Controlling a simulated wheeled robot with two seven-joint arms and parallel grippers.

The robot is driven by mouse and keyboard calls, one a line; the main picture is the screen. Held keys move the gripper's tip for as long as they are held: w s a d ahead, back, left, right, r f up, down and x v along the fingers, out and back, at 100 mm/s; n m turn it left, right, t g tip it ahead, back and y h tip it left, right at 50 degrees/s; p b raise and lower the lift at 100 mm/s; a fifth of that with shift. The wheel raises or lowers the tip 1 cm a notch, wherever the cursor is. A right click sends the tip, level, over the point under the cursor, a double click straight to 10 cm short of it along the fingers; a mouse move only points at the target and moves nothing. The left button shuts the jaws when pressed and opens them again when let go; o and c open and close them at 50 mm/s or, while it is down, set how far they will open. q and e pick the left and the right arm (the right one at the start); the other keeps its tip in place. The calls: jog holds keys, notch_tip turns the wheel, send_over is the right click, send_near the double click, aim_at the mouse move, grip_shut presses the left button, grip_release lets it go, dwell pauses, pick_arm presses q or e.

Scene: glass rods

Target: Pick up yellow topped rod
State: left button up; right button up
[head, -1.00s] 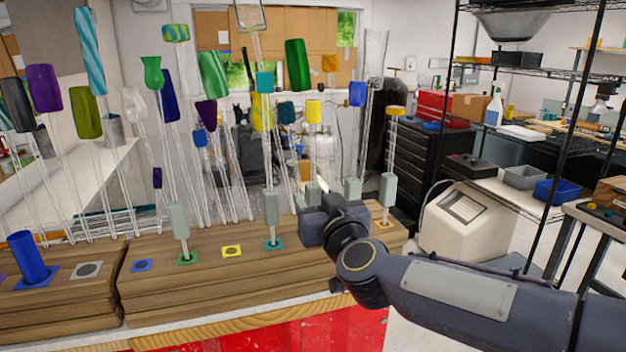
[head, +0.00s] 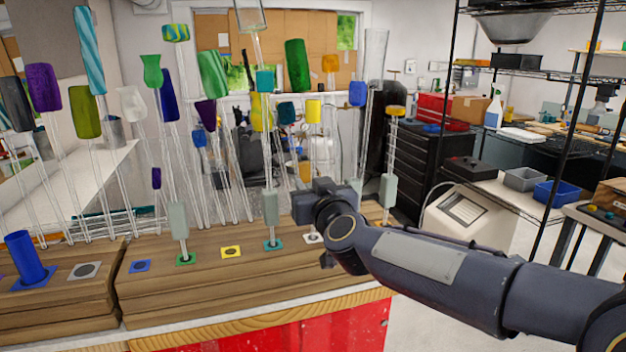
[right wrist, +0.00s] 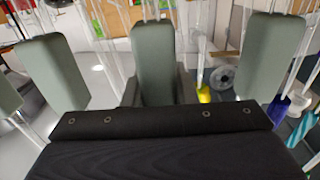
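The yellow-topped rod (head: 313,111) stands upright in the row on the wooden block (head: 200,272), above a white square. A grey-green grip (right wrist: 154,55) is between the two fingers of my right gripper (right wrist: 158,88) in the right wrist view. It appears to be the yellow-topped rod's grip. The fingers lie close along its sides; I cannot tell whether they press on it. In the head view my right gripper (head: 310,203) hides that rod's lower part. My left gripper is not in view.
Neighbouring rods carry grey-green grips to the left (head: 270,207) and right (head: 388,190). A yellow-orange capped rod (head: 396,110) and a blue-topped rod (head: 357,93) stand to the right. Many tall glass rods crowd behind. A lower block with a blue cylinder (head: 24,258) is at left.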

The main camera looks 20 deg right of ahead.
aim_at(314, 140)
jog(key=shift+c, duration=1.2)
notch_tip(314, 140, up, 10)
jog(key=p, duration=0.6)
jog(key=shift+r+p, duration=0.1)
jog(key=shift+p, duration=0.3)
